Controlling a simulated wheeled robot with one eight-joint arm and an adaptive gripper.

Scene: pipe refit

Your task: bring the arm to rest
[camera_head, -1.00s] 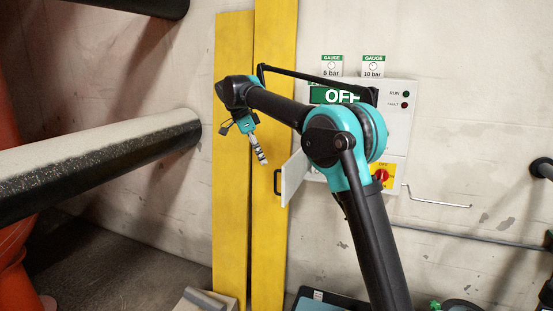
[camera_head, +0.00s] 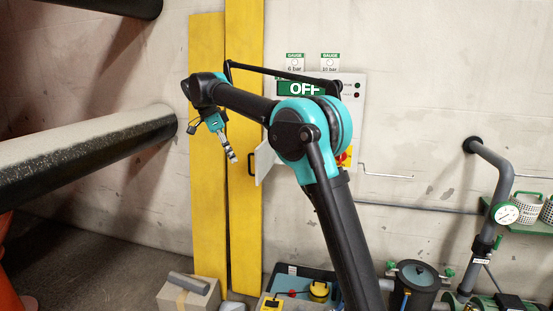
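My arm, teal and black, rises from the bottom middle and bends left at the elbow, in front of the wall panel. My gripper (camera_head: 232,155) hangs from its end, pointing down and slightly right, in front of the yellow boards and clear of the floor. Nothing shows hanging from it. Its fingers are small and seen close together, so I cannot tell whether they are open or shut.
The control panel (camera_head: 357,120) reads OFF; its small door (camera_head: 264,163) stands open by my forearm. Yellow boards (camera_head: 243,220) lean on the wall. A thick pipe (camera_head: 80,150) is left. A cardboard box (camera_head: 190,298), toolbox (camera_head: 285,272) and gauge pipework (camera_head: 488,220) stand low.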

